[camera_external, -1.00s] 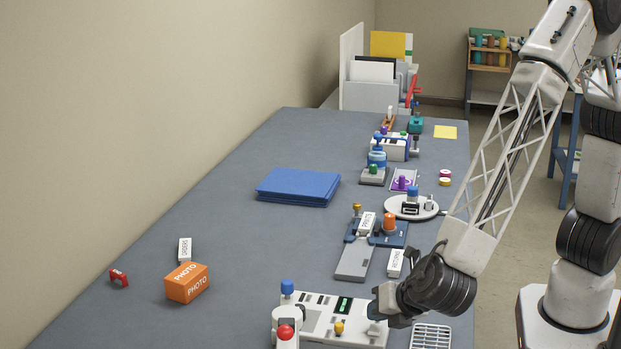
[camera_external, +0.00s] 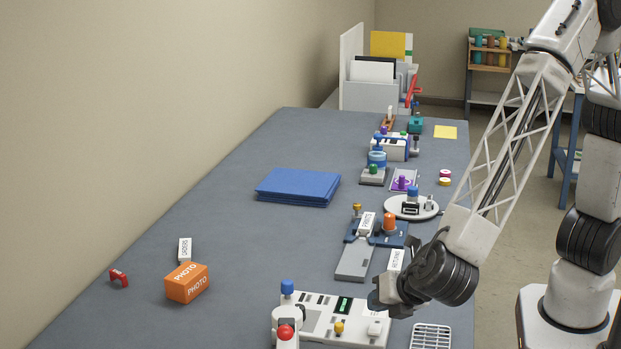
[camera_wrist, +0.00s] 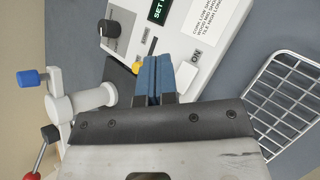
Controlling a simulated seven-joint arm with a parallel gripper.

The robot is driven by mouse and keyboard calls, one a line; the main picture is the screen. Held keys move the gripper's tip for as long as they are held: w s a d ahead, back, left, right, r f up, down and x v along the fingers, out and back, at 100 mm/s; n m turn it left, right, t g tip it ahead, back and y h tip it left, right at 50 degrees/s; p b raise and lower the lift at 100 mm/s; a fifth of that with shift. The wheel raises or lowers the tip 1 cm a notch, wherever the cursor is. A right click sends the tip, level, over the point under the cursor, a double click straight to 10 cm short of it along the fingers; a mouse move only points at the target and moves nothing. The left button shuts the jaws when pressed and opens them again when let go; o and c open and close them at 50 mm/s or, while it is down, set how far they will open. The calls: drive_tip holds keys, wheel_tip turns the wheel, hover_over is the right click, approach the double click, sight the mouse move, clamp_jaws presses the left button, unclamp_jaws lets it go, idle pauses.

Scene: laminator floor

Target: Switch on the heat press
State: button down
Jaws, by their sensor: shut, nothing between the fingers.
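The heat press (camera_external: 318,318) is a white machine at the front of the bench, with a small green display (camera_external: 344,304), a yellow knob (camera_external: 339,327), a blue knob (camera_external: 288,287) and a red ball (camera_external: 285,332). A white switch block (camera_external: 375,328) sits at its right end. In the wrist view the white switch (camera_wrist: 186,76) lies beside the printed word ON, just right of my fingers. A green display reading SET (camera_wrist: 158,10) and a black dial (camera_wrist: 108,28) also show. My gripper (camera_external: 377,303) is shut and empty, above the press's right end; its blue fingers (camera_wrist: 153,75) are together.
A wire rack (camera_external: 430,337) stands right of the press; it also shows in the wrist view (camera_wrist: 288,95). A grey-blue fixture (camera_external: 355,258) with an orange knob stands behind. An orange PHOTO box (camera_external: 187,283) is at the left. The bench between them is largely clear.

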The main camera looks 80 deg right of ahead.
sight(376, 327)
drive_tip(key=shift+a+r, duration=0.15)
drive_tip(key=shift+r, duration=0.75)
drive_tip(key=shift+a+r, duration=0.15)
drive_tip(key=shift+r, duration=0.7)
drive_tip(key=shift+d, duration=0.1)
drive_tip(key=s+d+r+m+g, duration=0.1)
drive_tip(key=d+r+m+g, duration=0.2)
drive_tip(key=d, duration=0.6)
drive_tip(key=s+d+r+m, duration=0.2)
drive_tip(key=d+r+m, duration=0.2)
drive_tip(key=d, duration=0.4)
drive_tip(key=s+d+r+m+g, duration=0.1)
drive_tip(key=d+r+m+g, duration=0.2)
drive_tip(key=d, duration=0.6)
drive_tip(key=s+d+r+m+y, duration=0.2)
drive_tip(key=s+d+m, duration=0.4)
drive_tip(key=s, duration=0.3)
drive_tip(key=s+d+r+m+y, duration=0.3)
drive_tip(key=s+d+m, duration=0.4)
drive_tip(key=s+d, duration=0.2)
drive_tip(key=shift+d, duration=0.25)
drive_tip(key=shift+w, duration=0.1)
